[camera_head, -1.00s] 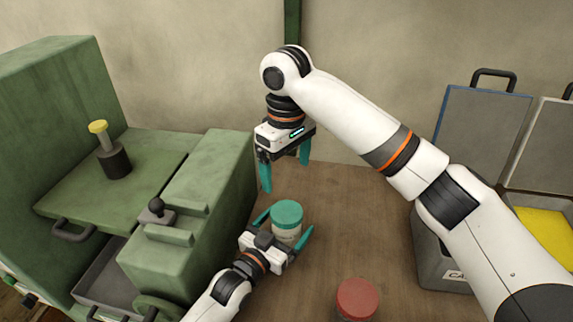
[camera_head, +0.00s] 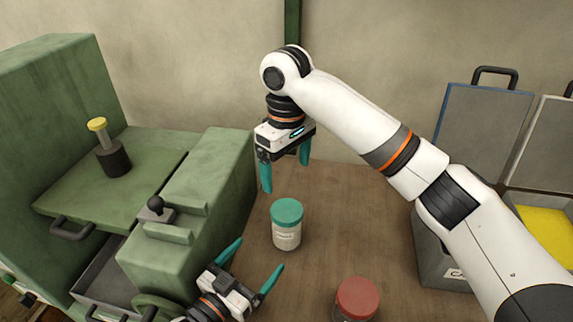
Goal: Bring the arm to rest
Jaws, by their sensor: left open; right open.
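My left gripper (camera_head: 256,270) is low in the head view, beside the green machine. Its teal fingers are spread and nothing is between them. A jar with a teal lid (camera_head: 287,224) stands upright on the table just beyond the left gripper, apart from its fingertips. My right gripper (camera_head: 285,172) hangs fingers down at the upper middle, behind the teal-lidded jar. It is open and empty. The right arm reaches in from the right side.
A green machine (camera_head: 190,222) with a yellow-topped lever (camera_head: 98,125) fills the left. A red-lidded jar (camera_head: 357,297) stands at the front. Grey bins (camera_head: 432,255) with open lids stand at right, one holding yellow material (camera_head: 550,236). The wooden table (camera_head: 345,215) is clear in the middle.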

